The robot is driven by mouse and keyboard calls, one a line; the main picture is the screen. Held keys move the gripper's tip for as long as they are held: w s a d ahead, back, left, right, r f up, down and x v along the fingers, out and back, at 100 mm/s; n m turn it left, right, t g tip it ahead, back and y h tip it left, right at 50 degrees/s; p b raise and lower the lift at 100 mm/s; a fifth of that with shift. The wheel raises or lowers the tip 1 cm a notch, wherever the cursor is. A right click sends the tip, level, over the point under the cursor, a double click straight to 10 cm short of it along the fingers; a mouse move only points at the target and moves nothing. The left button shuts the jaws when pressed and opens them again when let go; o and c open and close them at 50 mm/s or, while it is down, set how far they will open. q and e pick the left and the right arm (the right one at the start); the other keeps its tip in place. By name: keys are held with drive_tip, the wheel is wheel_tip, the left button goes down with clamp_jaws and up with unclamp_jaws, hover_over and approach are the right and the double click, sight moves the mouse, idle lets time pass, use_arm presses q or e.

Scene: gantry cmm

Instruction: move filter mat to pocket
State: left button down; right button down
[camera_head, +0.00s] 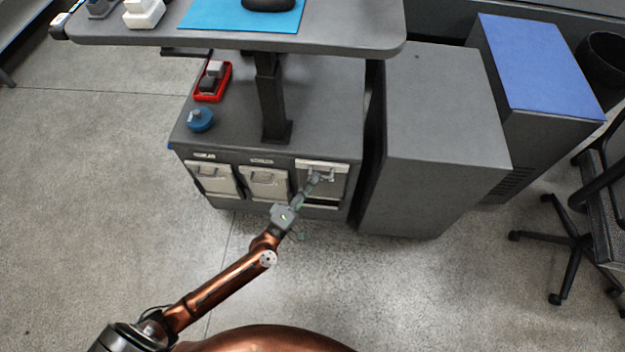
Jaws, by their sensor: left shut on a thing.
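The low dark cabinet (225,147) has three openings in its front face. Light panels with handles show at the left (213,179) and middle (263,182) ones. At the right opening, the pocket (321,202), a pale panel that looks like the filter mat (309,165) shows along the top, with a dark gap beneath. My left gripper (318,178) is at this panel and shut on it, by its upper middle part. The fingers hide part of it, and I cannot tell how deep it sits. My right gripper is not in view.
A grey desk top (340,32) stands above the cabinet on a column. A red tray (213,82) and a blue round object (200,119) lie on the cabinet. A tall grey box (440,110) stands close at right, with an office chair (575,240) beyond. The front floor is clear.

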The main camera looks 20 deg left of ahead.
use_arm(q)
drive_tip(key=shift+f, duration=0.1)
drive_tip(key=shift+f+b, duration=0.7)
drive_tip(key=shift+f, duration=0.15)
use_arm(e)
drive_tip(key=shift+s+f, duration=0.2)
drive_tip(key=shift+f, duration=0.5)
use_arm(q)
drive_tip(key=shift+r, duration=0.1)
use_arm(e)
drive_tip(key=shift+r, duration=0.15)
